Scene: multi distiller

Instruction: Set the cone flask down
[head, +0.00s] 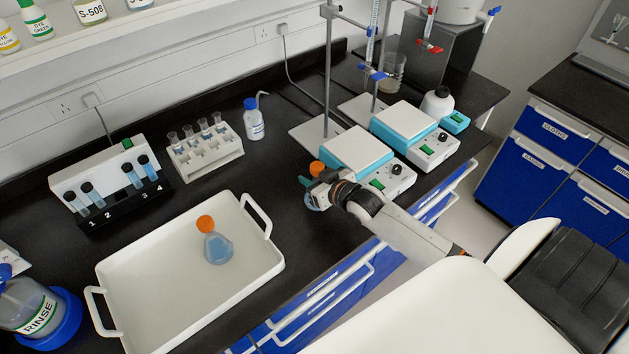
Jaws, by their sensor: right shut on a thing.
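My right gripper (309,188) is shut on a cone flask at the front of the black bench, just left of the near hotplate stirrer. Only the flask's orange stopper (316,168) and a bit of bluish body show; the gripper and wrist hide the rest. I cannot tell whether its base touches the bench. A second cone flask (218,248) with an orange stopper and blue liquid stands in the white tray (262,277) at the left. My left gripper is not in view.
Two hotplate stirrers (357,152) (404,121) with stands are right of the gripper. A white tube rack (207,163), a vial device (104,178) and a blue-capped bottle (253,122) stand behind. The bench (290,235) between tray and gripper is clear.

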